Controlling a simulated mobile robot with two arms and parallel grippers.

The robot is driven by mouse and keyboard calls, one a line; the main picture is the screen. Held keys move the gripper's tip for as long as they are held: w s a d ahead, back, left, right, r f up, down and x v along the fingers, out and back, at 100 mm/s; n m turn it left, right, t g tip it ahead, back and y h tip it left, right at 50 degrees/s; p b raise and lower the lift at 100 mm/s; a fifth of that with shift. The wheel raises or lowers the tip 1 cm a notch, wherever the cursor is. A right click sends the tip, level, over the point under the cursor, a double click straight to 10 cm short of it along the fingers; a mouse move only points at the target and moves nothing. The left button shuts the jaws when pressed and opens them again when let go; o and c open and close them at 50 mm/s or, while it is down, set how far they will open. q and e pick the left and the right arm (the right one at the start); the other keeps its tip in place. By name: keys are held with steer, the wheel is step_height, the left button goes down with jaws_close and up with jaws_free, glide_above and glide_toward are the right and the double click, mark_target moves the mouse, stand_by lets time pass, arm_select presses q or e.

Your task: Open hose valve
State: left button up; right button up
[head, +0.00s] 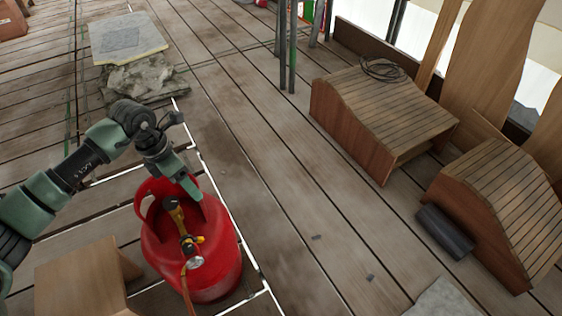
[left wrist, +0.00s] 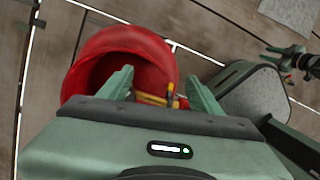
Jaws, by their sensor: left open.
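A red gas cylinder (head: 222,262) stands upright on the plank floor, with a red collar around its top. A brass valve (head: 178,218) with a yellow and metal fitting sits inside the collar, and a hose runs down the front from it. My left gripper (head: 187,184) is open just above the collar, behind the valve in the head view. In the left wrist view the red cylinder (left wrist: 120,45) lies beyond the two spread fingers. The yellow valve part (left wrist: 150,99) shows between them, partly hidden by the gripper body. I see no contact.
A wooden box (head: 80,278) stands close to the cylinder's left. Slatted wooden pieces (head: 385,110) and a dark roll (head: 444,232) lie at the right. Stone slabs (head: 125,38) lie at the back left. The middle floor is mostly clear.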

arm_select(q)
steer(key=d+r+n+t+h, duration=0.1)
steer(key=d+r+h, duration=0.2)
steer(key=d, duration=0.5)
steer(key=s+d+r+n+t+h, duration=0.1)
steer(key=d+r+h, duration=0.3)
steer(key=d, duration=0.4)
steer(key=d+r+n+t+h, duration=0.1)
steer(key=d+r+t+h, duration=0.1)
steer(key=d+h, duration=0.3)
steer(key=shift+s+d+r+n, duration=0.4)
steer(key=shift+d+r, duration=0.5)
steer(key=shift+d, duration=0.6)
